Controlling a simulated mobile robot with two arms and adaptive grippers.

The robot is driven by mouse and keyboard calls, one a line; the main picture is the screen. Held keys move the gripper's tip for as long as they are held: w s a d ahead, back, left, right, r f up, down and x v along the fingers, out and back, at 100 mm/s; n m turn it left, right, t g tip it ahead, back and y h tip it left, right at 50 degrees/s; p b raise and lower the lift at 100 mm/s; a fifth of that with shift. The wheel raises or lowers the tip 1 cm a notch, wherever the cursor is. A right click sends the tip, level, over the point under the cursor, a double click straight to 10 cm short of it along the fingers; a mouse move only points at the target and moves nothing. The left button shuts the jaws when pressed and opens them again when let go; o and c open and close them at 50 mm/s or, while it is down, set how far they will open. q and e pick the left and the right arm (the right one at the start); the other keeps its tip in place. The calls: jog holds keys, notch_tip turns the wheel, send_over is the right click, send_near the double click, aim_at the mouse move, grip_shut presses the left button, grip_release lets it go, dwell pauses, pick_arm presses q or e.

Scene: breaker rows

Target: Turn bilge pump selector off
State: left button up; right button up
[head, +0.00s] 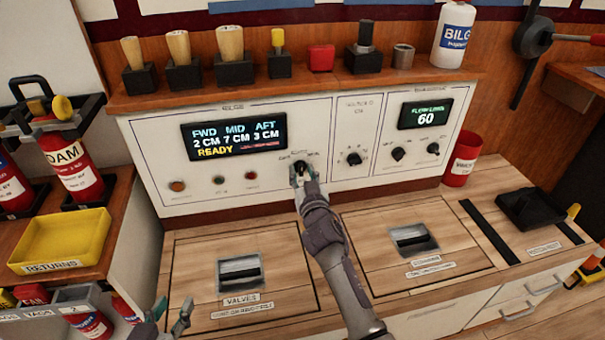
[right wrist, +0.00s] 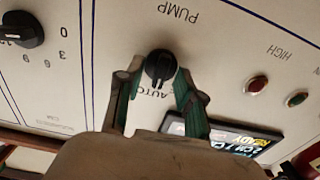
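The bilge pump selector is a small black rotary knob (right wrist: 159,66) on the white panel. In the right wrist view, the panel is upside down, with "PUMP" on one side of the knob and "AUTO" on the other. The knob's grip bar runs roughly between those labels; I cannot tell its exact setting. My right gripper (right wrist: 157,82) has one finger on each side of the knob, with small gaps. In the head view, my right gripper (head: 299,178) is at the knob and partly hides it. My left gripper (head: 173,312) is low at the left, apart from the panel, fingers spread and empty.
The bilge display (head: 235,135) reads "READY". Indicator buttons (head: 221,179) are left of the selector, and other knobs (head: 354,158) are to its right. Tools stand on the shelf above. The wooden counter (head: 400,215) below has two recessed handles. A yellow tray (head: 62,240) is at left.

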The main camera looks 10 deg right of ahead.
grip_shut()
jog(key=shift+n, duration=0.3)
jog(key=n, duration=0.4)
jog(key=shift+a, duration=0.1)
pick_arm(q)
jog(key=shift+s+a+f+g+y, duration=0.3)
jog(key=shift+s+f+g, duration=0.2)
jog(key=shift+f+g, duration=0.15)
pick_arm(e)
jog(key=shift+n, duration=2.1)
jog(key=shift+o, duration=0.5)
grip_release()
